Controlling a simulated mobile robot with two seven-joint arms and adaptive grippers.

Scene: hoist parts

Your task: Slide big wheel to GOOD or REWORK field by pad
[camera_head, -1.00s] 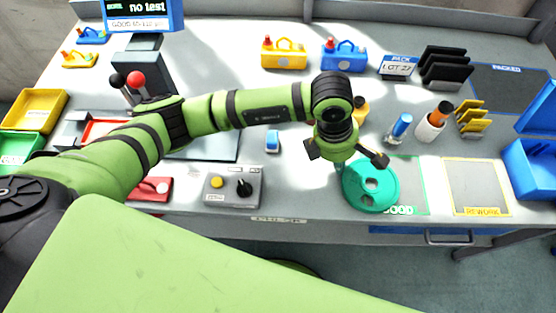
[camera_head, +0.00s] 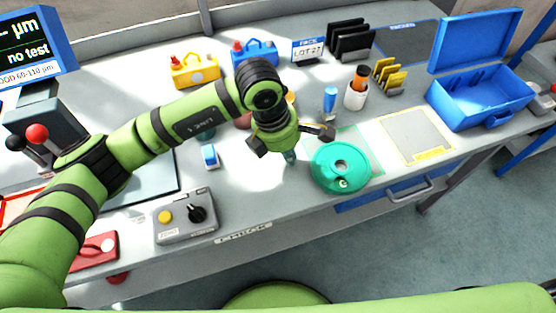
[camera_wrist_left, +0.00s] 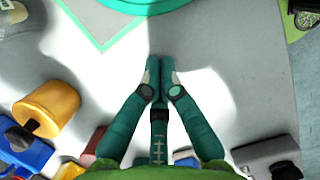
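The big wheel (camera_head: 341,166) is a teal disc with a raised hub, lying flat on the table. It covers much of the green-outlined GOOD field (camera_head: 367,142), including most of its lettering. In the left wrist view the wheel's rim (camera_wrist_left: 128,6) shows at the top edge. The yellow-outlined REWORK field (camera_head: 418,135) is empty, to the right. My left gripper (camera_head: 290,157) points down just left of the wheel, apart from it. In the left wrist view its fingers (camera_wrist_left: 160,68) are together with nothing between them. My right gripper is not in view.
A grey control box (camera_head: 186,216) stands at the front edge, left of my gripper. An open blue case (camera_head: 478,100) is at the right. Yellow (camera_head: 195,70) and blue (camera_head: 255,54) hoists stand behind.

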